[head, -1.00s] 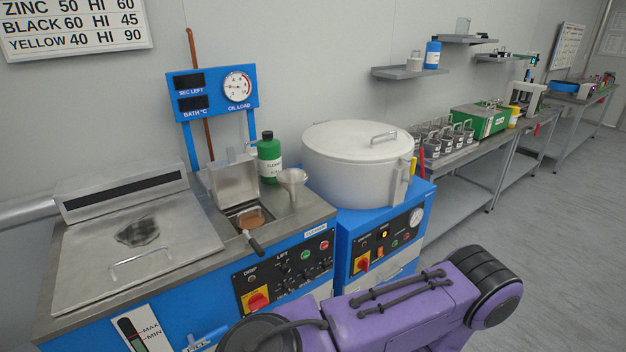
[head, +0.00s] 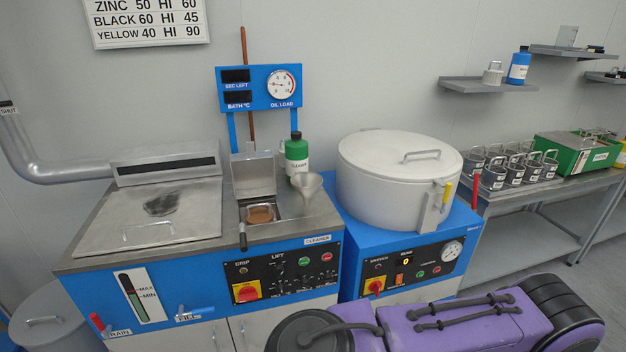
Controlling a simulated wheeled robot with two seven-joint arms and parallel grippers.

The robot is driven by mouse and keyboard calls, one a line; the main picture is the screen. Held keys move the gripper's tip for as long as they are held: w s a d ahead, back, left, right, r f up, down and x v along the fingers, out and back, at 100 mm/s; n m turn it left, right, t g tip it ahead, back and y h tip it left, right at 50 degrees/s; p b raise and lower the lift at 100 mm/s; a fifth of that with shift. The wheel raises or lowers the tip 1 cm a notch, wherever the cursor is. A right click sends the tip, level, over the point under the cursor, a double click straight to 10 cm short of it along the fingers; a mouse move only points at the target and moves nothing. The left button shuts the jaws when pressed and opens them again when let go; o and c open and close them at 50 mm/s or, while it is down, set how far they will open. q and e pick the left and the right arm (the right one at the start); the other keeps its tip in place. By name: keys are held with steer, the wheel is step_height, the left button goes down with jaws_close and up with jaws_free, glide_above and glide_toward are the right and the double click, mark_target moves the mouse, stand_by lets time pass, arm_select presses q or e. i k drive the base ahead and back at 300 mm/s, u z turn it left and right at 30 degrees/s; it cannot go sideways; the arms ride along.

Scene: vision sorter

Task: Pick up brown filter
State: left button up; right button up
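A brown piece, which looks like the brown filter (head: 261,215), sits in a small open metal well (head: 280,212) on top of the blue cleaner machine. The well's lid (head: 253,177) stands raised behind it. A dark-handled lever (head: 243,236) is at the front left of the well. A purple arm link of mine crosses the bottom right, in front of the machines and apart from the filter. Neither of my grippers is in view.
A metal funnel (head: 308,186) and a green bottle (head: 297,158) stand right of the well. A closed steel lid (head: 150,217) lies to the left. A large white drum (head: 385,190) stands on the blue unit at right. Several metal baskets (head: 515,170) sit on the far bench.

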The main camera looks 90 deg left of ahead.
mark_target(260, 214)
steer(key=u, duration=2.4)
